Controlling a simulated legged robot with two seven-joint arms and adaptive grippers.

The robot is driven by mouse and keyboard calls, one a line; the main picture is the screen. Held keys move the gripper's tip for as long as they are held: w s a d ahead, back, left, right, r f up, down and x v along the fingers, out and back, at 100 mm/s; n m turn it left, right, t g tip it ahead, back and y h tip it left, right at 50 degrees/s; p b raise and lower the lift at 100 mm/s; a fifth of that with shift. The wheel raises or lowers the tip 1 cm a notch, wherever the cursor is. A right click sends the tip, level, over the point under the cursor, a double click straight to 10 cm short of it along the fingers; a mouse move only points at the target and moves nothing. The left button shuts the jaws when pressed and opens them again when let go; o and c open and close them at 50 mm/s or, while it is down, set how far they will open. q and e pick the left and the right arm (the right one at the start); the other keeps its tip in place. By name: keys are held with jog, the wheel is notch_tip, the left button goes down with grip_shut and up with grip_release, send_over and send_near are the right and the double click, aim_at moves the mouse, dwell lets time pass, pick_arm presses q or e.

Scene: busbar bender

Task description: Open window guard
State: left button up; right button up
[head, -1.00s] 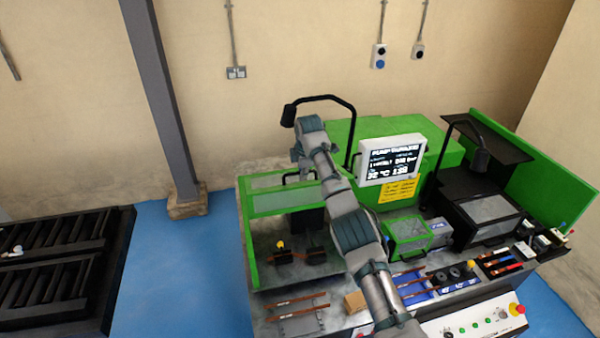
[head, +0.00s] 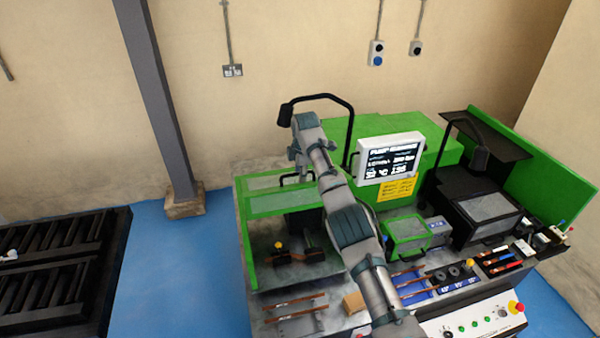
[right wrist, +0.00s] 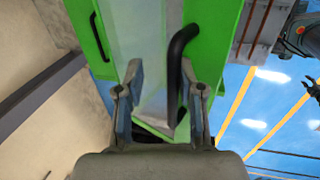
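The window guard (head: 270,203), a clear panel in a green frame, stands at the left of the green machine and looks closed. Its black bar handle (head: 290,178) shows at the top edge. My right gripper (head: 302,168) is at this handle, partly hidden by its own arm in the head view. In the right wrist view, the two fingers of my right gripper (right wrist: 162,95) are apart. The black handle (right wrist: 178,75) lies between them, closer to the right finger. I cannot tell whether they touch. A dark claw (right wrist: 307,85) at the right edge may be my left gripper.
A black lamp arm (head: 330,98) curves close behind my right wrist. A screen (head: 390,158) stands to the right. Copper bars (head: 295,305) and a small box (head: 354,303) lie in front. A grey column (head: 155,95) and a dark rack (head: 55,270) are at left.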

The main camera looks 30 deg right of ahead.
jog(key=shift+r, duration=0.1)
jog(key=shift+s+r, duration=0.1)
jog(key=shift+r, duration=0.25)
jog(key=v, duration=1.1)
jog(key=shift+f, duration=0.1)
